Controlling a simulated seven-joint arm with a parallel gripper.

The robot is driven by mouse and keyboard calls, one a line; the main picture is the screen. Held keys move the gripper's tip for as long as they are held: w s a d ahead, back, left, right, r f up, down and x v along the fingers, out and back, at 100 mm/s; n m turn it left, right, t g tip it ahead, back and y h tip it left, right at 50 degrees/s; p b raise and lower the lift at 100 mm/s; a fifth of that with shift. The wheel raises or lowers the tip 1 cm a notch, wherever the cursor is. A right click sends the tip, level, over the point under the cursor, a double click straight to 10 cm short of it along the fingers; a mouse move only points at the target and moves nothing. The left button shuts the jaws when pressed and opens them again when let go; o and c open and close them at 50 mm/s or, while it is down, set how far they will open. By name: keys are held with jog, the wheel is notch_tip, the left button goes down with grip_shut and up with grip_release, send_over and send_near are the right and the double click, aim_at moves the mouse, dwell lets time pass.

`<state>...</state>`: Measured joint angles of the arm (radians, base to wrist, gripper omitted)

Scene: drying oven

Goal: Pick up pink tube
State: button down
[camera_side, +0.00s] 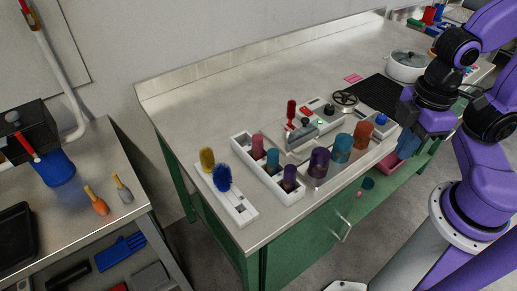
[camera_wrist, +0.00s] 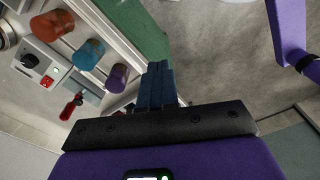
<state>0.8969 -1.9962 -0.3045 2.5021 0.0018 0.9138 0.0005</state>
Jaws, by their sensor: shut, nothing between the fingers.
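The pink tube (camera_side: 257,147) stands upright in the far part of a white rack (camera_side: 270,174) near the front of the bench. My gripper (camera_side: 405,148) is at the right, beside the bench's front edge, well away from the pink tube. In the wrist view, my gripper's blue fingers (camera_wrist: 158,84) are together and empty. The pink tube is not visible in the wrist view.
Orange (camera_side: 364,135), teal (camera_side: 342,148) and purple (camera_side: 319,162) containers stand between my gripper and the rack. A second white rack (camera_side: 240,207) holds yellow and blue brushes. A red-handled item (camera_side: 291,112) stands behind the racks. The back left of the bench is clear.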

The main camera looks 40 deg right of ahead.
jog(key=c, duration=0.7)
grip_release()
jog(key=shift+c, duration=0.2)
notch_tip(320, 180, up, 3)
jog(key=n, duration=0.5)
send_over(257, 137)
notch_tip(257, 137, down, 18)
jog(key=shift+r, duration=0.2)
